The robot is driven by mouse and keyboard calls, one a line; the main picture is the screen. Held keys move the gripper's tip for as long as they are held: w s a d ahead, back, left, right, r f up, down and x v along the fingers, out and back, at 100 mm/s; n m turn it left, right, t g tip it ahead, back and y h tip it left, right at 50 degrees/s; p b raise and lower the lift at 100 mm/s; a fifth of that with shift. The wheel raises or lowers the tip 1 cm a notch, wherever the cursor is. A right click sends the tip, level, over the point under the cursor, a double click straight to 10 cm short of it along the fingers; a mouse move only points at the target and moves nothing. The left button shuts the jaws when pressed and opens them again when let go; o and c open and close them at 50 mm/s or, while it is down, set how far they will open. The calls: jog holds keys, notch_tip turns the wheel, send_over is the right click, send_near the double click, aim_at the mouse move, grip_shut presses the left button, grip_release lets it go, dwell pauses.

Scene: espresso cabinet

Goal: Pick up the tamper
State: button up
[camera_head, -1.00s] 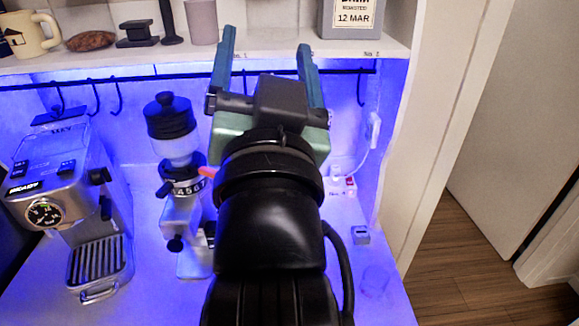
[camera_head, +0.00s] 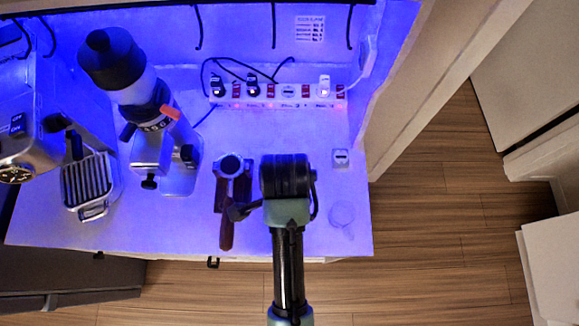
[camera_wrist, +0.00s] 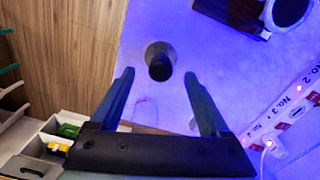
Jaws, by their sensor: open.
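The tamper (camera_wrist: 160,60) shows in the wrist view as a dark round handle above a grey base, standing upright on the counter. My gripper (camera_wrist: 158,75) is open and points down. Its two fingertips lie either side of the tamper in the picture, and I see no contact. How high the fingers are above it is hard to tell. In the head view my arm's end is over the counter, hiding the fingers and the tamper.
A portafilter (camera_head: 231,166) with a brown handle lies just left of my arm. The grinder (camera_head: 145,115) and espresso machine (camera_head: 28,125) stand further left. A power strip (camera_head: 275,92) runs behind.

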notch_tip(320, 180, down, 2)
jog(key=shift+f, duration=0.25)
jog(key=shift+w+d+f+p, duration=0.1)
jog(key=shift+f+p, duration=0.2)
jog(key=shift+f, duration=0.55)
jog(key=shift+s+d+f+p, duration=0.1)
jog(key=shift+f+p, duration=0.15)
jog(key=shift+f, duration=0.65)
jog(key=shift+w+d+f+p, duration=0.1)
jog(key=shift+f+p, duration=0.2)
jog(key=shift+f, duration=0.55)
grip_shut()
